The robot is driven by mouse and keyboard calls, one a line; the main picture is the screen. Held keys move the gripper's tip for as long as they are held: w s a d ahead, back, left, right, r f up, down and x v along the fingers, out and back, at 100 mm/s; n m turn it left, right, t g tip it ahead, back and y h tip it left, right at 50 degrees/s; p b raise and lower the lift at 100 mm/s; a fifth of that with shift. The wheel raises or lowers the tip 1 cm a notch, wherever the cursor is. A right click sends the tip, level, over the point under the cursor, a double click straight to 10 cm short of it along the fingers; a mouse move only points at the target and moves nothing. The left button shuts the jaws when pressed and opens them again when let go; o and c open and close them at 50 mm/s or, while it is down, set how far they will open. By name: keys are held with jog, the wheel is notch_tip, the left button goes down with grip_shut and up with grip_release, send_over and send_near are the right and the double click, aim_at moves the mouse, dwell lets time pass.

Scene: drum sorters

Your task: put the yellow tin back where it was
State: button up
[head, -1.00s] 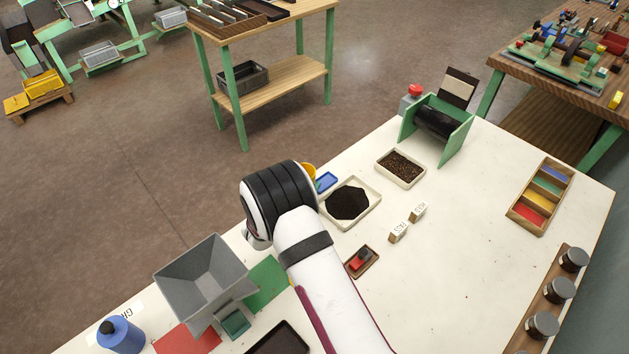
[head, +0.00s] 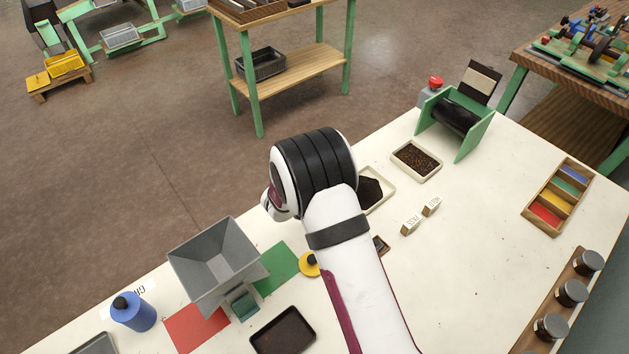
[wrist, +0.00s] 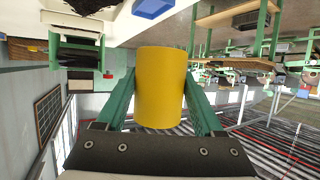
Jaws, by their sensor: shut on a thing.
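The yellow tin (wrist: 160,88) is a plain cylinder in the wrist view. My gripper (wrist: 160,100) is shut on it, with a green finger on each side. The wrist view, upside down, shows a blue thing (wrist: 152,8) close to the tin and the table surface along the top. In the head view a yellow round thing with a dark top (head: 309,265) shows beside my arm, partly hidden; I cannot tell what it is.
A grey hopper (head: 215,262) stands by red (head: 196,328) and green (head: 277,268) mats. A dark tray (head: 283,330) lies in front. A dish of dark grains (head: 369,190) is partly behind my wrist. A brown-grain dish (head: 416,160) and green drum sorter (head: 455,122) stand farther right.

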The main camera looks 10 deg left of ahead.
jog(key=s+d+r+n+y, duration=0.1)
jog(key=d+r+n+y, duration=0.3)
jog(key=d, duration=0.6)
jog(key=s+n+y, duration=0.5)
jog(key=s+y, duration=0.1)
jog(key=s, duration=0.6)
jog(key=shift+n+g+y, duration=0.3)
jog(key=shift+g+y, duration=0.1)
jog(key=shift+g, duration=0.3)
jog(key=a+f, duration=0.2)
jog(key=a, duration=0.1)
jog(key=a+f, duration=0.2)
jog(key=a, duration=0.2)
jog(key=a+f, duration=0.3)
jog(key=a, duration=0.1)
jog(key=shift+w+a+f, duration=0.1)
jog(key=shift+w, duration=0.3)
jog(key=shift+w+a+f, duration=0.1)
jog(key=shift+a+f, duration=0.1)
jog(key=shift+f, duration=0.95)
jog(key=shift+w+a+f, duration=0.1)
jog(key=shift+a+f, duration=0.05)
jog(key=shift+f, duration=0.95)
jog(key=shift+s, duration=0.1)
